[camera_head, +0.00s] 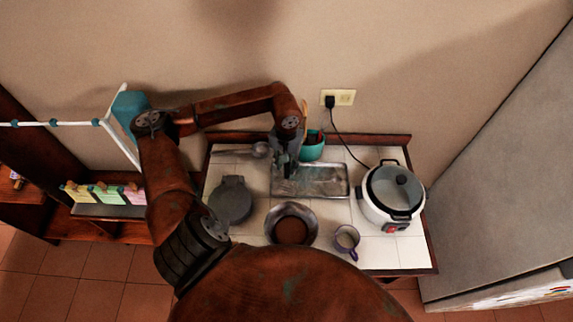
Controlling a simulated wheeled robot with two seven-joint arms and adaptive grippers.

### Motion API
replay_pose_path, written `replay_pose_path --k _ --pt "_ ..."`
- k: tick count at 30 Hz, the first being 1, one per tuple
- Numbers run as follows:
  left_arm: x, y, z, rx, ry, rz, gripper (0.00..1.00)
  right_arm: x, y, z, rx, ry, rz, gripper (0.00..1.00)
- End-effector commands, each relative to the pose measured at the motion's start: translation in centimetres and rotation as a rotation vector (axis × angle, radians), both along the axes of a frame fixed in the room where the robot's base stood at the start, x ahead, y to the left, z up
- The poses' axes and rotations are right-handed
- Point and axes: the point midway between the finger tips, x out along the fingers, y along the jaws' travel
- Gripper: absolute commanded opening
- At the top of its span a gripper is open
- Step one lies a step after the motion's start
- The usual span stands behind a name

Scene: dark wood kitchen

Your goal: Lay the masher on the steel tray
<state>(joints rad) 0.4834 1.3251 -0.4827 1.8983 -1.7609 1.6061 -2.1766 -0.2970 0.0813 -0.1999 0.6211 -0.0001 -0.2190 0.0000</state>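The steel tray (335,191) is a shallow, shiny rectangle on the white-tiled tabletop, right of centre and near the back. My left gripper (284,168) points down over the tray's left end, low and close to it. Its fingers are small and dark, so I cannot tell whether they are open or shut, or whether they hold anything. A grey utensil with a rounded end (260,149) lies at the back left, just left of the gripper. I cannot tell whether it is the masher. No masher shows clearly; the gripper hides part of the tray. My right gripper is not in view.
A teal pot (313,148) stands behind the tray. A white rice cooker (392,192) stands at the right. A drying rack (75,123) is at the left. Free tile is limited.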

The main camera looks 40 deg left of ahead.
Motion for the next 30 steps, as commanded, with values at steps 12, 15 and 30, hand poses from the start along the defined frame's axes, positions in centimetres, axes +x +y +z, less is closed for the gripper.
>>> replay_pose_path --k 12,15,30 --pt "0.0 0.0 0.6 -0.001 0.000 0.000 0.33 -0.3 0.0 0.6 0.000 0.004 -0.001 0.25" --pt "0.1 0.0 1.8 0.001 -0.004 -0.001 0.33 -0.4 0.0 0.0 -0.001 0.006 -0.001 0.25" --pt "0.1 0.0 11.2 0.000 -0.002 0.000 0.33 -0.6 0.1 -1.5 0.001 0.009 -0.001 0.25"
